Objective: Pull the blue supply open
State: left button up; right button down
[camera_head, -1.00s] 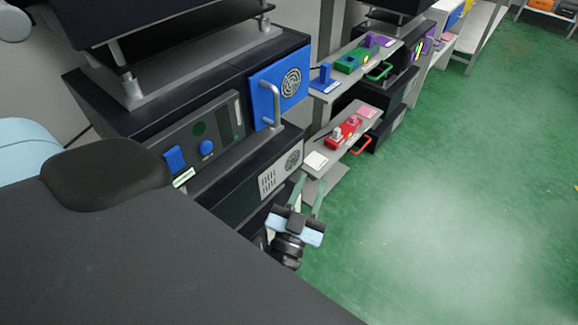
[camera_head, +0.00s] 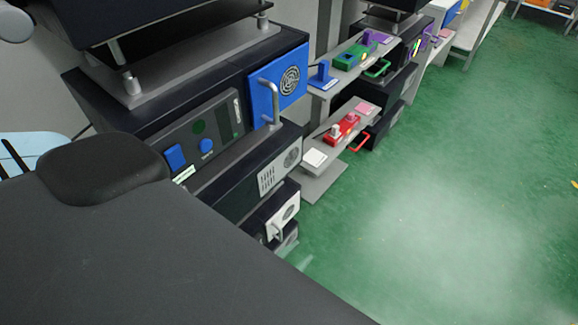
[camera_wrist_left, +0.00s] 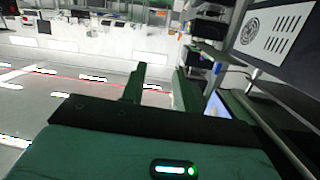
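The blue supply (camera_head: 291,84) is a blue front panel with a round fan grille and an upright grey bar handle (camera_head: 272,103), set flush in the dark rack at centre left of the head view. Nothing touches its handle. My left gripper (camera_wrist_left: 158,84) shows in the left wrist view with its two fingers apart and nothing between them. In the head view I cannot make out its fingers. My right gripper is in neither view.
Below are a white grilled panel (camera_head: 281,172) and a white supply (camera_head: 283,220) with a handle. Right of the rack, grey shelves hold a green fixture (camera_head: 352,57) and a red fixture (camera_head: 343,130) with protruding handles. The green floor (camera_head: 450,200) is clear.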

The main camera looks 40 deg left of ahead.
pick_arm(q)
jog(key=shift+s+f+g, duration=0.7)
jog(key=shift+s+f, duration=0.65)
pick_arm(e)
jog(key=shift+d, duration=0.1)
